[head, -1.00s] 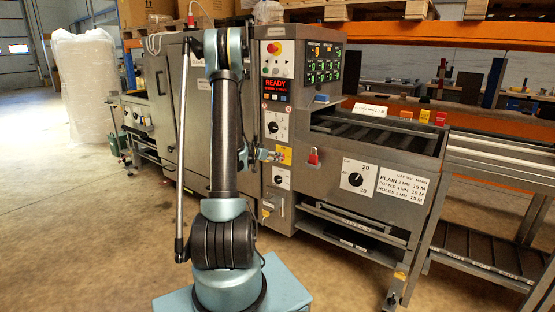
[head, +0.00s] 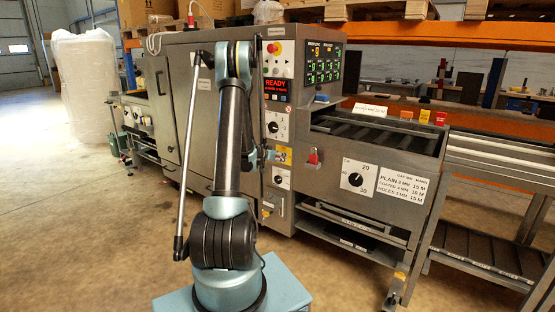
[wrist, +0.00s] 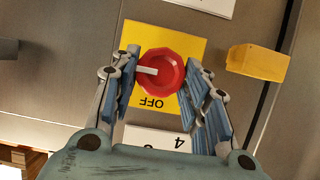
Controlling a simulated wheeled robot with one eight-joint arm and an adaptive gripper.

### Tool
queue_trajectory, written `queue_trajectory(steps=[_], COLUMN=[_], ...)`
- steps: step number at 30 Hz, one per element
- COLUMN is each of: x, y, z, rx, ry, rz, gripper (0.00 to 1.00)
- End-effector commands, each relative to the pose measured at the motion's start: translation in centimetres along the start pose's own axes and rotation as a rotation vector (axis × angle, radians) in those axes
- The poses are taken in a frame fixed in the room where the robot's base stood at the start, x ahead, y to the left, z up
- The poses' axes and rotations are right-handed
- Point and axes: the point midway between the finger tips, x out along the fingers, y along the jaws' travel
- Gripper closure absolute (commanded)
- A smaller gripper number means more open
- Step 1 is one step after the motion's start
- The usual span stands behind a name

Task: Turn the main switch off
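The main switch is a red round knob (wrist: 162,72) on a yellow plate (wrist: 192,45) in the wrist view. Its white pointer bar lies nearly level, towards the left of that picture. The word OFF is printed upside down below the knob. My gripper (wrist: 160,72) is open, with one finger on each side of the knob. I cannot tell whether either finger touches it. In the head view the yellow plate (head: 284,156) shows on the control column just right of my arm, and my gripper is mostly hidden behind the arm.
A yellow block (wrist: 257,62) sticks out right of the plate in the wrist view. On the column are a READY display (head: 276,85), a black selector dial (head: 273,127) and a red emergency button (head: 272,48).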

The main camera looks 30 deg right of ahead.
Motion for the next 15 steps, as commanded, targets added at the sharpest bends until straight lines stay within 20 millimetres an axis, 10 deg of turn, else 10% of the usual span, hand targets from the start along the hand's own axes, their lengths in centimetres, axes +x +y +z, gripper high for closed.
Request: queue_trajectory(steps=[15], x=[0.01], y=[-0.16], z=[-0.03], rx=[-0.068], ry=[0.001], rz=[0.027], gripper=[0.82])
